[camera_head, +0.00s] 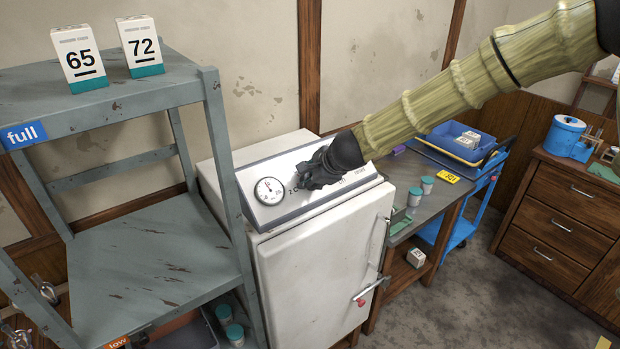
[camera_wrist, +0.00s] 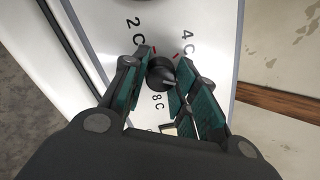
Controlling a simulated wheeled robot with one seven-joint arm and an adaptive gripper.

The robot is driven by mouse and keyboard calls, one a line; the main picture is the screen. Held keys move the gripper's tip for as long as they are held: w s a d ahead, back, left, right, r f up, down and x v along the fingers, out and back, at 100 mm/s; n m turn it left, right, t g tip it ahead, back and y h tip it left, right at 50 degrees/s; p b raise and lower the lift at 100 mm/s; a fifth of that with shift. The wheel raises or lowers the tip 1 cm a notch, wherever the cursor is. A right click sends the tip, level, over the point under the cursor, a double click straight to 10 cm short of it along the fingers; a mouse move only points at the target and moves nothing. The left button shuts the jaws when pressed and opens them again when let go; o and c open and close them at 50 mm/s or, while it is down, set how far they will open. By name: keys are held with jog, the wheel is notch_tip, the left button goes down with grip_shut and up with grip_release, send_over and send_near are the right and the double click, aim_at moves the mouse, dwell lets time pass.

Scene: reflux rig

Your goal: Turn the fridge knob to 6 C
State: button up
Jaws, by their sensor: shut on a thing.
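The white fridge (camera_head: 312,275) stands in the middle of the head view, with a sloped control panel on top. Its round gauge (camera_head: 269,191) is on the panel's left. My gripper (camera_head: 318,172) is at the panel, hiding the knob in that view. In the wrist view, the small black knob (camera_wrist: 160,74) sits between the fingers of my gripper (camera_wrist: 163,80), which is shut on it. The labels 2 C, 4 C and 8 C show around the knob; the 6 C label is hidden behind the right-hand finger. A pale mark on the knob points toward that finger.
A grey shelf (camera_head: 150,270) with boxes marked 65 and 72 stands close on the left. A bench (camera_head: 440,205) with jars and a blue cart (camera_head: 462,222) are right of the fridge. The fridge handle (camera_head: 372,288) sticks out in front. Open floor lies at lower right.

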jog(key=shift+f, duration=0.1)
jog(key=o, duration=1)
jog(key=shift+r, duration=0.2)
jog(key=shift+s+d+r, duration=0.15)
jog(key=shift+r, duration=0.05)
jog(key=shift+v, duration=5.6)
